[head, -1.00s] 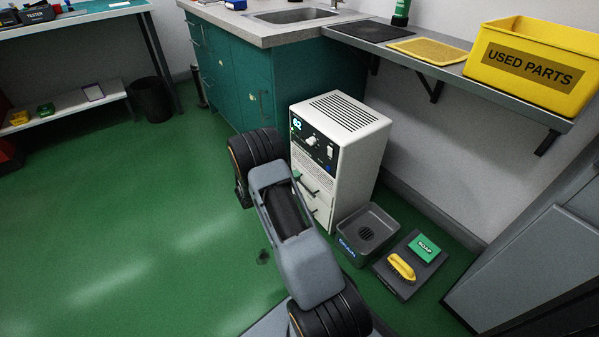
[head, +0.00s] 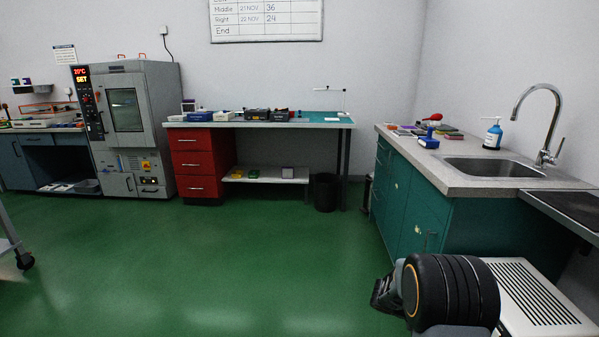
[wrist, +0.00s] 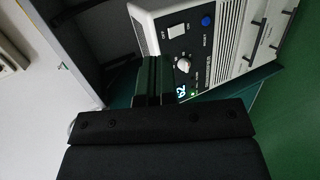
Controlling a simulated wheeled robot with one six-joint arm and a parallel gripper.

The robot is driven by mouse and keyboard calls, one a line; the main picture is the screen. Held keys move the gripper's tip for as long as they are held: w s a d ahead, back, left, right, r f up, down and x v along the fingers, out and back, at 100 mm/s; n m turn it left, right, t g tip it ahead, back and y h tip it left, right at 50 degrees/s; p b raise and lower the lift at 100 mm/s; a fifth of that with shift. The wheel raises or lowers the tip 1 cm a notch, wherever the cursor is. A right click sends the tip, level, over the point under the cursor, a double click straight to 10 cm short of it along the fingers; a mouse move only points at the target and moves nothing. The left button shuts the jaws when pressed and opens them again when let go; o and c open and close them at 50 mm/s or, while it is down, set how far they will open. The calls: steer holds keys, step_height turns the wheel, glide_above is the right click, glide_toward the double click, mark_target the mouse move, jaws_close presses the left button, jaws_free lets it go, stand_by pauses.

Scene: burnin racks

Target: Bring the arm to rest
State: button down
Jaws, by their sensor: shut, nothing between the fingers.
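My arm shows at the lower right of the head view, as a thick black ringed joint in front of the white cabinet unit (head: 535,300). The fingers are not clear in the head view. In the wrist view my gripper (wrist: 153,65) has its dark fingers together, with nothing seen between them. The white unit (wrist: 205,45) is beyond the fingers in that view, with a dark control panel, a knob, a blue button and a lit display. I cannot tell the exact gap between the fingers and the unit.
A teal sink counter (head: 400,200) stands at the right, close to my arm. A workbench (head: 270,123) with red drawers (head: 203,165), a black bin (head: 326,192) and a grey oven (head: 130,120) line the back. The green floor (head: 200,260) is open in the middle.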

steer(key=s+a+r+t+y+p, duration=0.2)
steer(key=s+a+r+y+p, duration=0.2)
steer(key=a+r+p, duration=0.3)
steer(key=s+a+r+n+t+y+p, duration=0.1)
steer(key=s+a+r+y+p, duration=0.3)
steer(key=r, duration=1.3)
steer(key=s+a+r+n+t+y+p, duration=0.1)
steer(key=s+a+r+t+y+p, duration=0.2)
steer(key=a+r+p, duration=0.8)
step_height(320, 180, up, 2)
steer(key=shift+s+a+r+t+y+p, duration=0.1)
steer(key=shift+s+a+t+y+p, duration=0.25)
steer(key=shift+s+y, duration=0.8)
steer(key=shift+d, duration=0.2)
